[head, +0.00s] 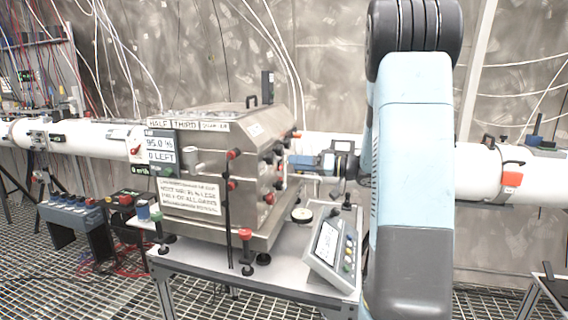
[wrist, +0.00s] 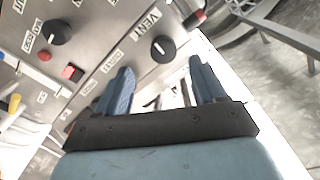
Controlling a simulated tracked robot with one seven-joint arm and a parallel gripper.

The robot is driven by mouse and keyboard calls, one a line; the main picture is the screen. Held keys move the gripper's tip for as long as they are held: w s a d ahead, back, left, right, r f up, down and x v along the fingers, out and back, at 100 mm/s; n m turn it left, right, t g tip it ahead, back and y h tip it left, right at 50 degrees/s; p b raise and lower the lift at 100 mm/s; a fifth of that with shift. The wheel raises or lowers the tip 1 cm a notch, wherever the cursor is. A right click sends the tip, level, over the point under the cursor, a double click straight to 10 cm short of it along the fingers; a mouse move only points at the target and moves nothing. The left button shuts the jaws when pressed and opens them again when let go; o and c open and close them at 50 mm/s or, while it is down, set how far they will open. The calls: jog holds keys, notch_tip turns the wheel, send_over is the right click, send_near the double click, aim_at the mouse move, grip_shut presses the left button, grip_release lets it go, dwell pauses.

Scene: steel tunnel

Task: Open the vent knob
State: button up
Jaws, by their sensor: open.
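In the wrist view a black round knob (wrist: 163,48) with a white pointer line sits on a steel panel, close to a label reading VENT (wrist: 149,22). My gripper (wrist: 160,82) is open and empty, its two blue fingers spread apart below the knob in the picture. The knob shows between and beyond the fingertips, and no contact is visible. In the head view the steel box (head: 255,160) stands on a table, with several dark knobs on its right face; I cannot tell there which one is the vent knob. My gripper (head: 300,163) is beside that face.
Another black knob (wrist: 57,32) and a red square button (wrist: 72,73) are on the same panel. A tilted control console (head: 333,245) stands on the table below my arm. A white pipe (head: 480,172) runs behind. Black posts with red tops stand before the box.

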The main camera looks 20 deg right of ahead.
aim_at(274, 158)
jog(key=shift+v, duration=2.7)
jog(key=w+a+m, duration=0.2)
jog(key=a+m, duration=0.1)
jog(key=m, duration=0.6)
jog(key=w+a+m, duration=0.3)
jog(key=a+m, duration=0.1)
jog(key=m, duration=0.5)
jog(key=w+a+m, duration=0.3)
jog(key=a+m, duration=0.1)
jog(key=m, duration=0.5)
jog(key=shift+w+a+r+m, duration=0.1)
jog(key=shift+a+r+m, duration=0.1)
jog(key=shift+r+m, duration=0.2)
jog(key=shift+c, duration=0.2)
